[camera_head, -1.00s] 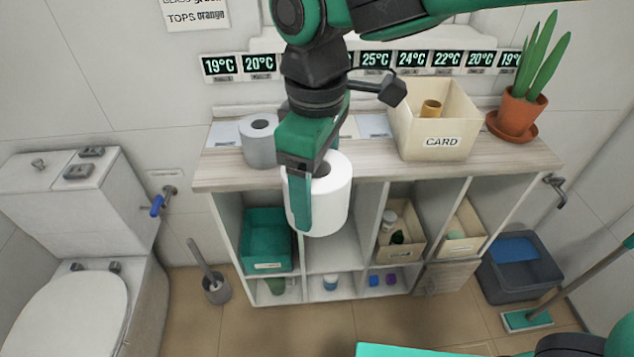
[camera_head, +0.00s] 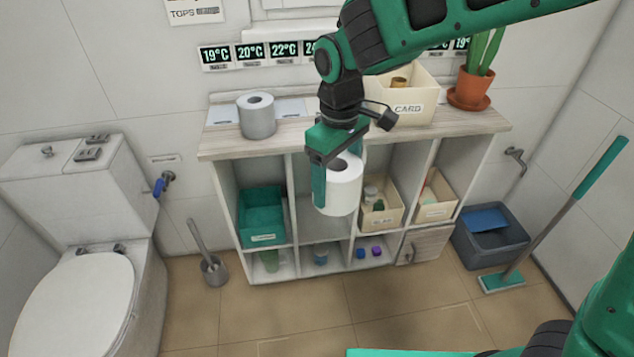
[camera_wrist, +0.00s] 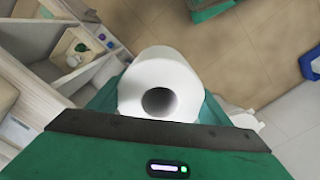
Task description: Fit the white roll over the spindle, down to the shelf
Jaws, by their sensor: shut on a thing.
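The white roll (camera_head: 342,191) is held upright in my gripper (camera_head: 337,187), in front of the shelf unit's open compartments. One green finger shows along the roll's left side; the other is mostly hidden behind it. In the wrist view the white roll (camera_wrist: 158,68) sits between the green fingers, with its dark core hole facing the camera. I cannot make out a spindle in any view. The shelf unit (camera_head: 290,139) has a pale wooden top, and the held roll covers part of its middle compartments.
A greyish roll (camera_head: 257,118) stands on the top at left. A CARD box (camera_head: 405,108) and a potted plant (camera_head: 469,88) stand at right. Below are a teal bin (camera_head: 262,215), beige bins (camera_head: 381,210) and a toilet brush (camera_head: 212,268).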

